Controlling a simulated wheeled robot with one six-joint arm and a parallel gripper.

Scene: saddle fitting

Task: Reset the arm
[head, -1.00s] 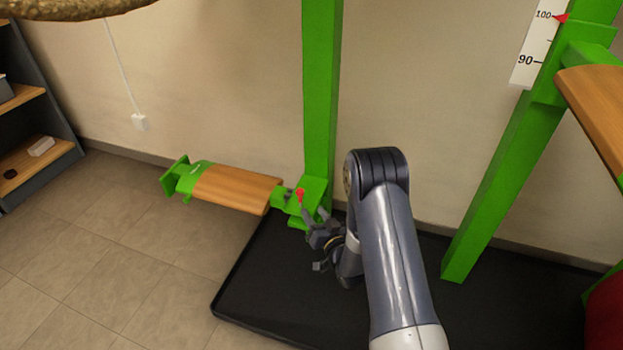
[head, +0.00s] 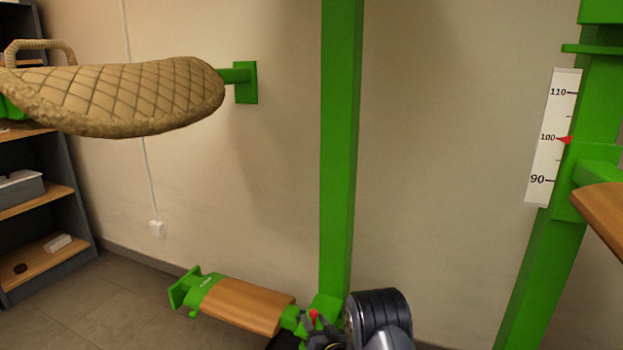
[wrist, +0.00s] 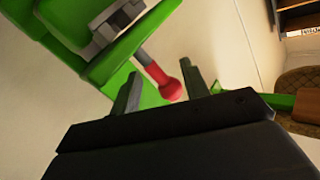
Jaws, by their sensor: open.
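My gripper (wrist: 160,90) is open in the wrist view, its two dark fingers standing apart. A red-knobbed lever (wrist: 165,82) on a green bracket (wrist: 70,35) shows beyond and between the fingertips; I cannot tell whether it touches them. In the head view the gripper (head: 318,335) is at the bottom edge, close to the red knob (head: 313,316) at the foot of the green post (head: 337,150). The arm's dark joint partly hides that area. A wood-topped green arm (head: 240,305) extends left from the post's foot.
A tan quilted saddle (head: 130,95) rests on a green wall mount at upper left. A right green post (head: 540,270) carries a scale (head: 553,140) with a red pointer near 100, and a wooden board (head: 605,215). Shelves (head: 40,210) stand at far left. Wall space between the posts is clear.

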